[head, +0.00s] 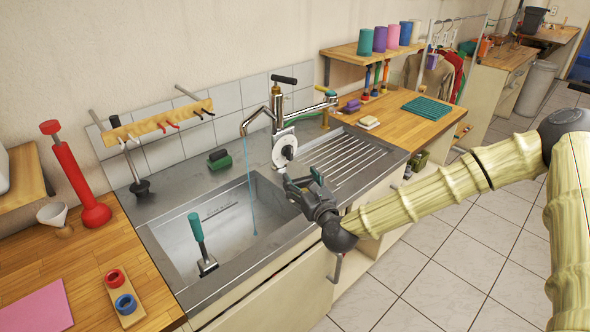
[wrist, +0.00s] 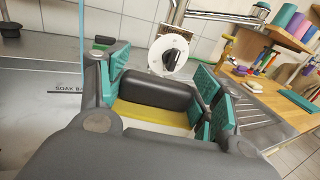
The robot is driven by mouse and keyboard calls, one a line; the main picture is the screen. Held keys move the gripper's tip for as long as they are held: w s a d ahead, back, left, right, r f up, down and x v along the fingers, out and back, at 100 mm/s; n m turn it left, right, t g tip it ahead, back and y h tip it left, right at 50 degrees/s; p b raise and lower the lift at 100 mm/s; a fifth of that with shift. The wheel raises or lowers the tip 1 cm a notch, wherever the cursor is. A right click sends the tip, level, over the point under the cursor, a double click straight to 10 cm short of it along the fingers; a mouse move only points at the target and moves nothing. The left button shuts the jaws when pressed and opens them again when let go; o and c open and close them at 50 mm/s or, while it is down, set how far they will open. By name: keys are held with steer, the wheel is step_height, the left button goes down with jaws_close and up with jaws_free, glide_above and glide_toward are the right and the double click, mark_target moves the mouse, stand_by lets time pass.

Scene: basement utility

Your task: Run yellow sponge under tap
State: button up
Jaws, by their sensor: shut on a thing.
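My gripper (head: 303,183) is above the right edge of the sink basin. In the wrist view, its teal-padded fingers (wrist: 160,88) are shut on the yellow sponge (wrist: 150,114), which shows a yellow band beside a dark grey block. I cannot tell whether that block is part of the sponge. The sponge is hidden in the head view. The metal tap (head: 277,105) stands behind the basin. A thin blue stream of water (head: 251,190) falls from its spout into the sink (head: 167,237). My gripper and the sponge are right of the stream, apart from it.
A white dial with a black knob (head: 284,150) is just behind my gripper. A green-handled tool (head: 200,240) stands in the basin. A green block (head: 219,159) lies on the back rim. A ribbed drainboard (head: 345,160) is to the right. Pale sponge-like blocks (head: 368,122) lie beyond it.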

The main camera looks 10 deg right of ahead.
steer(key=shift+w+r, duration=0.1)
steer(key=shift+s+a+r, duration=0.2)
steer(key=shift+a+r, duration=0.05)
steer(key=shift+a, duration=0.15)
steer(key=shift+w+a+f+p, duration=0.15)
steer(key=shift+w+a+f, duration=0.1)
steer(key=shift+w+a, duration=0.3)
steer(key=shift+w+a+f+p, duration=0.15)
steer(key=shift+w+a+f, duration=0.1)
steer(key=shift+w+a, duration=0.25)
steer(key=w+a+f+b, duration=0.2)
steer(key=w+a, duration=0.3)
steer(key=a, duration=0.4)
steer(key=shift+w+a, duration=0.15)
steer(key=shift+w, duration=0.05)
